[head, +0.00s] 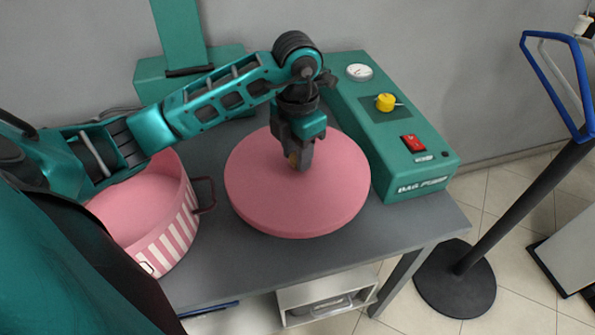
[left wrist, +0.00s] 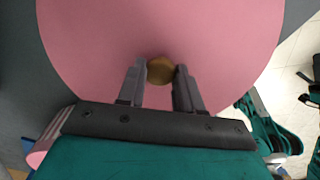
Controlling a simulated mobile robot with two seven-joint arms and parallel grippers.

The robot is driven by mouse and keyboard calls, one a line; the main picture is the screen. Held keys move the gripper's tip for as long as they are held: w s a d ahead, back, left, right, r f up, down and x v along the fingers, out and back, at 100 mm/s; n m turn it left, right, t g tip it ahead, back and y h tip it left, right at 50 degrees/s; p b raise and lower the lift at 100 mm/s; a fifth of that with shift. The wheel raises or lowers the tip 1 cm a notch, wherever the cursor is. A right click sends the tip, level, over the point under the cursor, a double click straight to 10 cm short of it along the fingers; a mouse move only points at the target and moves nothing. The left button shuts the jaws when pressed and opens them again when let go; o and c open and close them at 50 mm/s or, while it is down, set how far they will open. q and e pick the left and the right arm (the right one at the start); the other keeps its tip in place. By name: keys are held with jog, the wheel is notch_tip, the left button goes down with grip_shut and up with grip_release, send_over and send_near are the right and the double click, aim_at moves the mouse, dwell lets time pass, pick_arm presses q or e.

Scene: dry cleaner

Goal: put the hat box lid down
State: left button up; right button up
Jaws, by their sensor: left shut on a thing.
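The hat box lid (head: 335,190) is a round pink disc at the middle of the grey table. My left gripper (head: 298,165) points down over its centre and is shut on its small brass knob (left wrist: 160,70), which shows between the fingers in the left wrist view. The lid looks level; I cannot tell whether it touches the table or hangs just above it. The hat box (head: 170,235), pink with white stripes and a dark handle, stands open to the left, partly hidden by my left arm.
A green bag pump (head: 405,160) with a yellow knob and red switch stands right behind the lid. The grey table (head: 235,270) has bare top in front of the lid. A black stand (head: 455,280) is on the floor at right.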

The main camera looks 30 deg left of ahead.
pick_arm(q)
jog(key=shift+f, duration=2.65)
jog(key=shift+f+b, duration=0.2)
jog(key=shift+b, duration=0.15)
jog(key=o, duration=1.1)
jog(key=shift+c, duration=0.2)
notch_tip(320, 180, up, 12)
jog(key=shift+r+p, duration=0.2)
jog(key=shift+p, duration=0.35)
